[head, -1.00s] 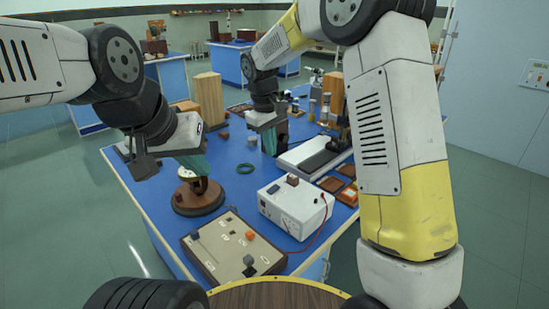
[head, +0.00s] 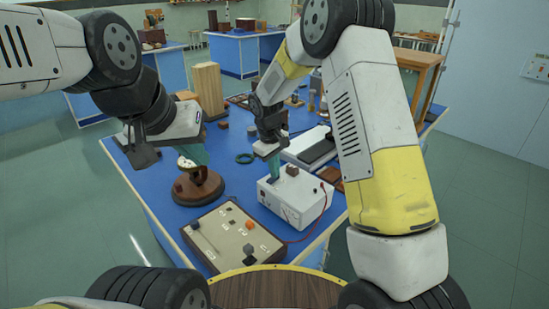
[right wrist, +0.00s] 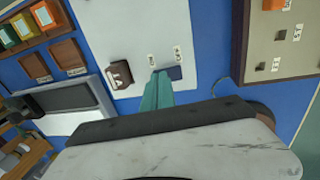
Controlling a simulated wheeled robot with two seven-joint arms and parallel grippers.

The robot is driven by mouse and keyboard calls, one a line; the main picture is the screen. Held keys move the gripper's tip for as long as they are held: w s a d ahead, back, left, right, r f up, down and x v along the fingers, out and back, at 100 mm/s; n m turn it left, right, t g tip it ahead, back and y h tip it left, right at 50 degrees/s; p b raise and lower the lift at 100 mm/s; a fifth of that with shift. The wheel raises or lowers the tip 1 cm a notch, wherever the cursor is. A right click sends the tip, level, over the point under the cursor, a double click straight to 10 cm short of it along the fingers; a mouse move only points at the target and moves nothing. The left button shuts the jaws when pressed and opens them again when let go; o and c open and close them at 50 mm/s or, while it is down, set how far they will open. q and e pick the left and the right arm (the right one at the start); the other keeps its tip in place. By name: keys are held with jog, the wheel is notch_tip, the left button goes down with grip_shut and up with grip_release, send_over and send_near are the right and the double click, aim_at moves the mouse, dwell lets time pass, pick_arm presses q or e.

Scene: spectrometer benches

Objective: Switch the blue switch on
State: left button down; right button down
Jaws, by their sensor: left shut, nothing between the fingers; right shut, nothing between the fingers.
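A white power box (head: 298,207) stands on the blue table; it fills the upper middle of the right wrist view (right wrist: 140,28). A dark blue switch (right wrist: 174,72) shows on its face beside two small labels. My right gripper (head: 273,168) is shut and empty above the box's left end in the head view. In the right wrist view its teal fingertips (right wrist: 157,78) are just left of the blue switch, partly overlapping its edge; I cannot tell whether they touch. My left gripper (head: 194,156) is shut and empty above a round brown wooden base.
A brown knob (right wrist: 118,75) sits on the box beside the blue switch. A beige control panel (head: 228,240) lies in front, with a red cable near it.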

aim_at(270, 181)
jog(key=shift+w+d+f+g, duration=0.1)
jog(key=shift+d+f+g, duration=0.1)
jog(key=shift+f+g, duration=0.1)
jog(key=shift+a+y, duration=0.1)
jog(key=shift+y, duration=0.2)
jog(key=shift+s+f, duration=0.1)
jog(key=shift+s, duration=0.1)
jog(key=shift+s+a, duration=0.6)
jog(key=shift+a, duration=0.05)
notch_tip(270, 181, up, 14)
jog(key=shift+s+a+r, duration=0.2)
jog(key=shift+a+r, duration=0.05)
jog(key=shift+a, duration=0.05)
